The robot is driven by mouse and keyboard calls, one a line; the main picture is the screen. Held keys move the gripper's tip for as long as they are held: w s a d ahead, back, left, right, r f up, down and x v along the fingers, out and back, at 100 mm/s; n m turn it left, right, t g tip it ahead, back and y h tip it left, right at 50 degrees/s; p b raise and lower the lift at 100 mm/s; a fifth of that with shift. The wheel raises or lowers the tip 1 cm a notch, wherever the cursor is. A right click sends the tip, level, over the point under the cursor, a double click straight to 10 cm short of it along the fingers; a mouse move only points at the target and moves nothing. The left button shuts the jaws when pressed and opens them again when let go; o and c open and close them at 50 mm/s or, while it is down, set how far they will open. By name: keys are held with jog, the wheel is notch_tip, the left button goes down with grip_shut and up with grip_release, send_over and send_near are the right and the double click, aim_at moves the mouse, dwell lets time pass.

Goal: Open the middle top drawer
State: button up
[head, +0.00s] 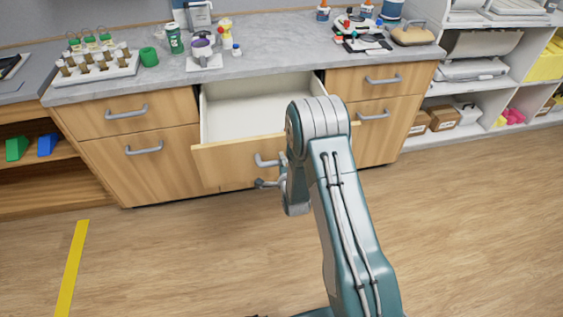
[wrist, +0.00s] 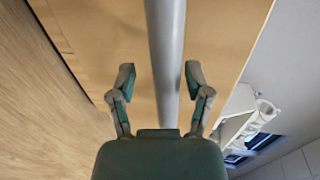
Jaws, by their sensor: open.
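The middle top drawer (head: 230,163) is pulled out from the wooden cabinet, and its white inside looks empty. Its grey bar handle (head: 265,160) is partly hidden by my arm in the head view. My gripper (head: 268,183) is at the drawer front, just by the handle. In the wrist view, the handle (wrist: 166,50) runs between the two spread fingers of my gripper (wrist: 160,83). The fingers are open, with a gap on each side of the handle. How deep the handle sits between them is hard to tell.
The grey countertop (head: 275,50) holds a tube rack (head: 97,68), bottles and a microscope-like device. Closed drawers with handles flank the open one. White shelves (head: 480,95) stand at right. The wooden floor in front is clear, with a yellow stripe (head: 73,265) at left.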

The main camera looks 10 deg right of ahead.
jog(key=shift+r, duration=0.15)
jog(key=shift+s+r, duration=0.1)
jog(key=shift+s, duration=0.15)
jog(key=v, duration=1.1)
jog(key=shift+s, duration=0.15)
